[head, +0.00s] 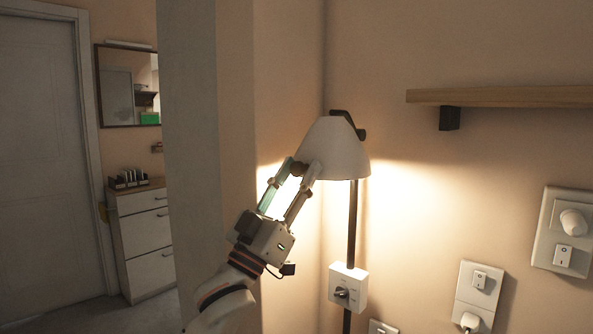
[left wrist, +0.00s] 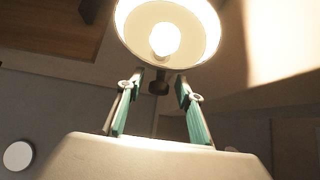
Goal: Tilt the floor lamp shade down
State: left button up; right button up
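The floor lamp has a white cone shade (head: 338,150) on a dark pole (head: 351,225). The shade's wide mouth faces mostly down, and the lamp is lit. In the left wrist view the shade (left wrist: 205,40) shows its open mouth and glowing bulb (left wrist: 165,39). A small dark knob (left wrist: 158,82) sticks out from the shade's rim. My left gripper (head: 300,166) is at the shade's left side. In the left wrist view its fingertips (left wrist: 159,78) stand apart on either side of the knob, with gaps visible. My right gripper is not in view.
A control box with a dial (head: 348,287) sits low on the lamp pole. A wooden shelf (head: 500,97) is on the wall to the right, above switches and sockets (head: 480,295). A wall corner (head: 210,170) stands left of my arm, with a drawer cabinet (head: 145,240) beyond it.

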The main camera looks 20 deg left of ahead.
pick_arm(q)
jog(key=shift+s+r, duration=0.15)
jog(key=shift+r, duration=0.05)
jog(key=v, duration=1.2)
notch_tip(320, 180, down, 32)
jog(key=d+n+g+y+p, duration=0.1)
jog(key=d+g+y, duration=0.1)
jog(key=g+y, duration=0.4)
jog(key=s+d+f+g, duration=0.1)
jog(key=s+f+g, duration=0.3)
jog(key=s+f, duration=0.6)
jog(key=s+d+f+m+g, duration=0.1)
jog(key=s+f+g, duration=0.4)
jog(key=f, duration=1.2)
jog(key=s, duration=0.4)
jog(key=shift+s+d+f+y+p, duration=0.2)
jog(key=shift+s+f+y+p, duration=0.1)
jog(key=shift+s+f+p, duration=0.05)
jog(key=shift+c, duration=0.4)
